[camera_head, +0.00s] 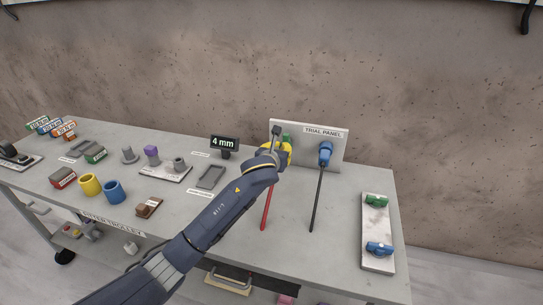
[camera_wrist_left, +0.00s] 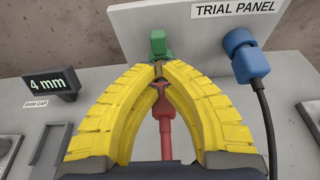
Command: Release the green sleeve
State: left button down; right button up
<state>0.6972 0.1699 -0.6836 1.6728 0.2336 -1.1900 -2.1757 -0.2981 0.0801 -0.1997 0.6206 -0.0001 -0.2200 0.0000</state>
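The green sleeve (camera_wrist_left: 158,45) sits on the front of the white trial panel (camera_wrist_left: 212,40). It also shows in the head view (camera_head: 287,138), just above my fingers. My left gripper (camera_wrist_left: 160,68) has its two yellow fingers bowed together, with the tips closed at the lower end of the green sleeve. Only a narrow brownish piece shows between the tips. A red plug with its cable (camera_wrist_left: 167,125) hangs below, between the fingers; the fingertips hide how it meets the sleeve. In the head view the left gripper (camera_head: 286,152) covers most of this joint. My right gripper is not in view.
A blue connector (camera_head: 325,153) with a black cable is on the panel to the right. A plate (camera_head: 377,245) with green and blue parts lies at the right end. A 4 mm display (camera_head: 224,143) stands left of the panel. Cups and blocks fill the left side.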

pick_arm(q)
jog(key=v, duration=0.8)
jog(key=shift+s+r, duration=0.15)
jog(key=shift+s, duration=0.05)
